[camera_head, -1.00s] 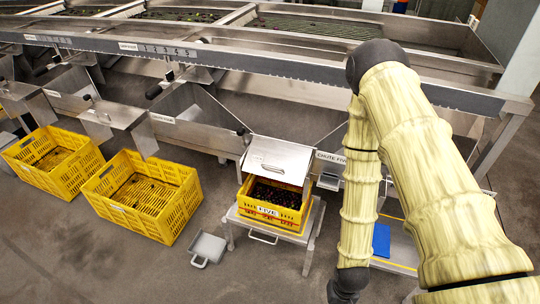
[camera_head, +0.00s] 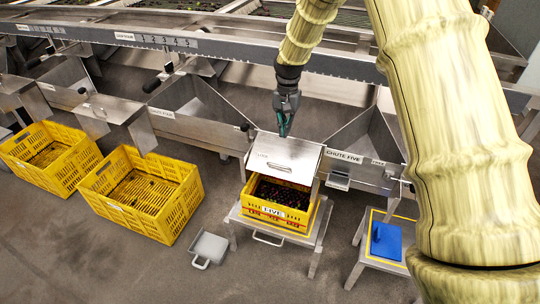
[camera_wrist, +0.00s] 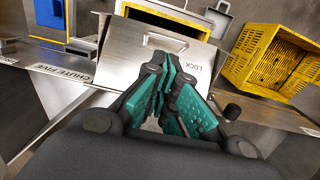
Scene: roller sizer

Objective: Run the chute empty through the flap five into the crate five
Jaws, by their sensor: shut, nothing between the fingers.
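My gripper (camera_head: 283,130) is shut and empty, pointing down just above the upper edge of flap five (camera_head: 288,158), a grey metal plate with a handle. In the wrist view the closed teal fingers (camera_wrist: 166,75) are over the flap (camera_wrist: 185,50), beside the word LOCK; I cannot tell whether they touch it. Chute five (camera_head: 355,135) is the steel hopper labelled CHUTE FIVE; the part of its inside in view looks bare. Crate five (camera_head: 268,209), yellow and labelled FIVE, sits under the flap and holds many dark round fruits (camera_head: 282,192).
Crate five's metal stand (camera_head: 310,238) has a pull handle. Two yellow crates (camera_head: 140,195) (camera_head: 50,158) stand on the floor at left. A grey scoop (camera_head: 209,248) lies between. A blue item (camera_head: 386,241) rests on a yellow-edged stand at right. The sizer rail (camera_head: 200,45) runs behind.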

